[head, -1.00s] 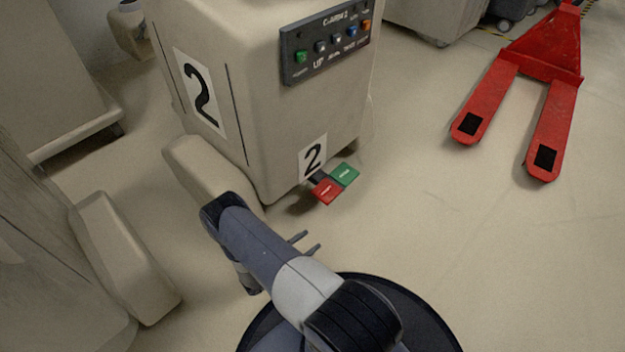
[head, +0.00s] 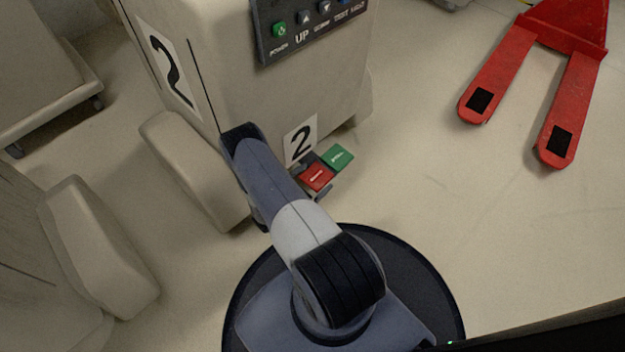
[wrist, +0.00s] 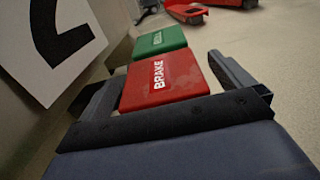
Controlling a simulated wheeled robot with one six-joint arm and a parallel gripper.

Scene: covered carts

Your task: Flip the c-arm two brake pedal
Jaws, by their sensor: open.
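The C-arm two cart (head: 225,75) is a beige covered unit with "2" labels. At its base sticks out a two-part pedal: a red half (head: 316,178) nearer me and a green half (head: 338,157) behind it. In the wrist view the red half (wrist: 163,84) reads "BRAKE", and the green half (wrist: 160,40) has lettering too small to read. My gripper (wrist: 165,88) is open, its fingers on either side of the red half's near end. I cannot tell whether it touches the pedal. In the head view my arm hides most of the gripper.
A control panel (head: 310,28) is on the cart's front. A red pallet jack (head: 570,95) stands at the right, and it also shows in the wrist view (wrist: 188,12). Beige covered blocks (head: 100,240) stand at the left. Floor right of the pedal is clear.

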